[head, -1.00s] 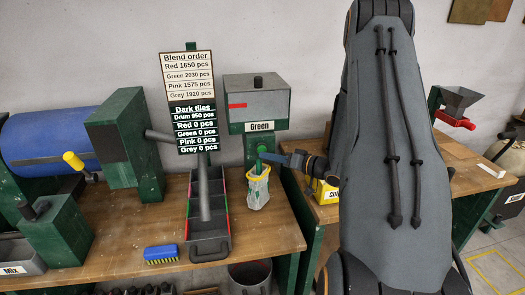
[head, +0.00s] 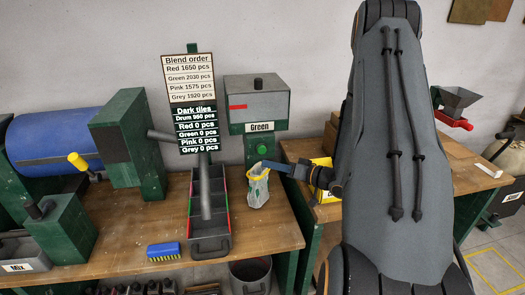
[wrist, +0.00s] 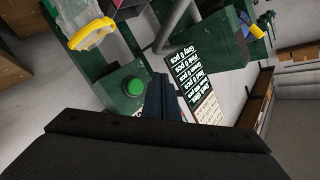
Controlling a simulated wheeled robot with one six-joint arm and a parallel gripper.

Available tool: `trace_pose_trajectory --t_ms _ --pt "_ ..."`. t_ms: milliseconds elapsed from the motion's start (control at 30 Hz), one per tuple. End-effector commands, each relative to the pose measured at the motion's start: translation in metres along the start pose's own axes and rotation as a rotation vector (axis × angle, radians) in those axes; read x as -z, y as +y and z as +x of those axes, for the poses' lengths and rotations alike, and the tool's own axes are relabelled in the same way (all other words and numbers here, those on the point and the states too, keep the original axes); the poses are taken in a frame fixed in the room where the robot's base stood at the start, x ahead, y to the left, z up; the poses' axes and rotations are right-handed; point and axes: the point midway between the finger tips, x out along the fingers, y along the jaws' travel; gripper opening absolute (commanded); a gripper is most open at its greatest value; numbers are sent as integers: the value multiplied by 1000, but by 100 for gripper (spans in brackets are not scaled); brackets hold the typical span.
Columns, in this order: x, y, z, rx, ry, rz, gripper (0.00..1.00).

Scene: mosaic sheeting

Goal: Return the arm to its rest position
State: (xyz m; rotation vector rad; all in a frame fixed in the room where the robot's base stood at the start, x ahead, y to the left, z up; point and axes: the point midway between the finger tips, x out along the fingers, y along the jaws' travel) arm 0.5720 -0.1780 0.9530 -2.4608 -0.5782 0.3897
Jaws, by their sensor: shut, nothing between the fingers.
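My arm (head: 385,150) is the large grey column on the right in the head view, and it hides part of the bench behind it. My gripper (head: 268,164) is shut and empty, pointing left. Its tips are just below and right of the round green button (head: 262,151) under the box labelled Green (head: 258,103). In the wrist view the closed blue fingers (wrist: 158,78) are to the right of the green button (wrist: 133,87), with a visible gap in the picture.
A clear bag with a yellow rim (head: 257,192) stands below the button, close to my gripper. A divided dark tray (head: 196,228), a blue brush (head: 163,251), a blue drum (head: 50,140) and a sign board (head: 189,80) are to the left. A yellow box (head: 326,189) is behind my wrist.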

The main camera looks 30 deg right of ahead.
Motion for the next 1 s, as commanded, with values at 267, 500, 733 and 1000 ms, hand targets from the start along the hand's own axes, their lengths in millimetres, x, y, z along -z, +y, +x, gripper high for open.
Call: trace_pose_trajectory --t_ms 267,500,733,1000 --pt "0 0 0 0 0 0 0" --pt "0 0 0 0 0 0 0" --pt "0 0 1 -3 -2 -3 0" --pt "8 0 34 -223 -126 -152 0"
